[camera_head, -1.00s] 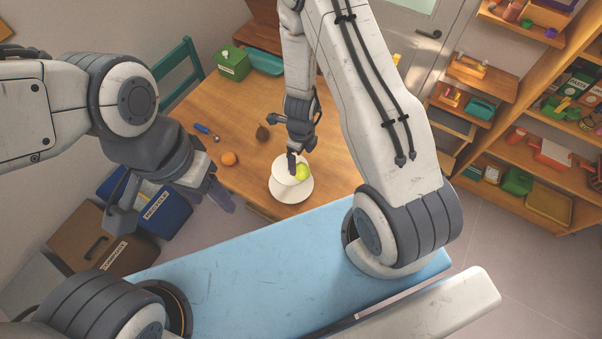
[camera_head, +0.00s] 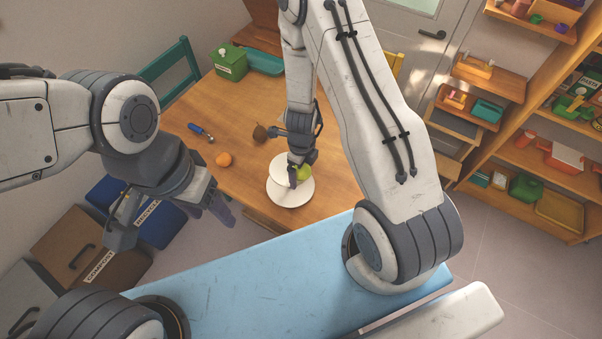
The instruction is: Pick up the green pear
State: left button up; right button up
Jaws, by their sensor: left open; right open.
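The green pear (camera_head: 305,172) sits on a white round stand or plate (camera_head: 290,194) on the wooden table, partly hidden by my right gripper. My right gripper (camera_head: 293,180) points down right at the pear's left side, open; whether it touches the pear I cannot tell. My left gripper (camera_head: 170,228) is open and empty, hanging off the table's near left side, well away from the pear.
On the wooden table (camera_head: 240,105) lie an orange (camera_head: 224,159), a dark brown fruit (camera_head: 260,132) and a blue-handled tool (camera_head: 200,132). A green box (camera_head: 230,62) stands at the back. Bins (camera_head: 160,213) stand at the left, shelves (camera_head: 550,150) at the right.

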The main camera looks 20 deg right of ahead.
jog(key=shift+r, duration=0.1)
grip_shut()
